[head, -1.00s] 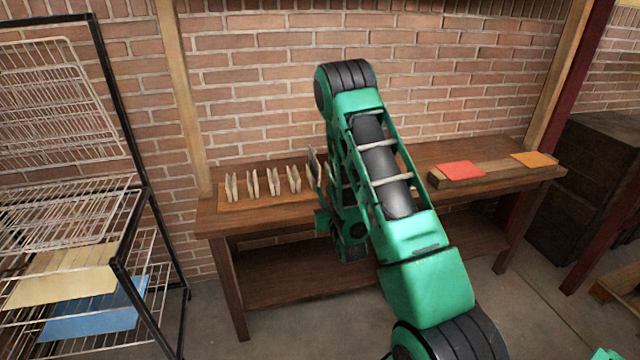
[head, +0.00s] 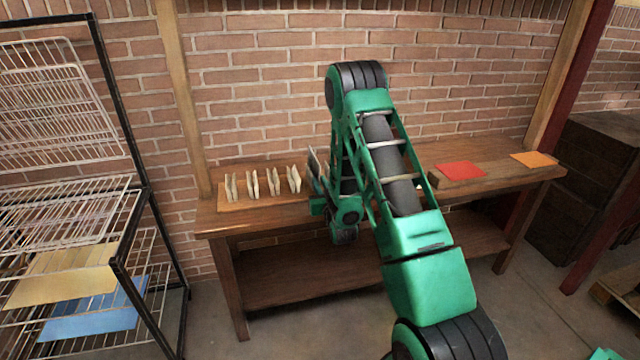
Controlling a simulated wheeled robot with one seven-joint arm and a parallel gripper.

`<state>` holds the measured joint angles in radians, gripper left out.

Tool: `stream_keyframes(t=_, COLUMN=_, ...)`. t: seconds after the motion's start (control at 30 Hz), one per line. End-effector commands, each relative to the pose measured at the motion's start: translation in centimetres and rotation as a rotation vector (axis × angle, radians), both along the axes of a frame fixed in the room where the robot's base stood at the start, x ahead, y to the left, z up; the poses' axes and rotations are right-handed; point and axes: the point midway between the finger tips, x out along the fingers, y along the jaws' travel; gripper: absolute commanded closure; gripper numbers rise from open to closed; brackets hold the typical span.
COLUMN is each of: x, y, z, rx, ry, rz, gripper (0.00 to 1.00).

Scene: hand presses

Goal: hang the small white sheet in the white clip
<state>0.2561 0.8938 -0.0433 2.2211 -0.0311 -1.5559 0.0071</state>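I cannot make out the small white sheet. Several pale upright pieces (head: 252,185), which may be clips, stand in a row on a thin wooden board (head: 235,204) at the left of the bench. I cannot tell which one is white. My gripper (head: 317,184) is just right of this row, low over the bench and mostly hidden by my own green arm. A thin grey upright piece (head: 315,164) shows beside it; I cannot tell whether it is held or stands behind. The fingers are not clear.
The wooden bench (head: 400,160) stands against a brick wall. A wire rack (head: 85,210) at the left holds a yellow sheet (head: 60,275) and a blue sheet (head: 95,315).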

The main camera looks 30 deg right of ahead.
Motion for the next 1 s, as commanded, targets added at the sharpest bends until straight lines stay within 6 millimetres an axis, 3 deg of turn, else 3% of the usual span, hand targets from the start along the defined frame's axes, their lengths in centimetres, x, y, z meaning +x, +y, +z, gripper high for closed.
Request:
stream_keyframes(t=0.13, x=0.0, y=0.0, z=0.0, rx=0.0, ry=0.0, rz=0.0, gripper=0.99)
stream_keyframes(t=0.47, x=0.0, y=0.0, z=0.5, rx=-0.002, ry=-0.001, rz=0.0, gripper=1.0)
stream_keyframes(t=0.8, x=0.1, y=0.1, z=6.0, rx=-0.004, ry=-0.003, rz=0.001, gripper=1.0)
stream_keyframes(t=1.0, x=0.0, y=0.1, z=7.5, rx=-0.001, ry=-0.001, rz=-0.001, gripper=1.0)
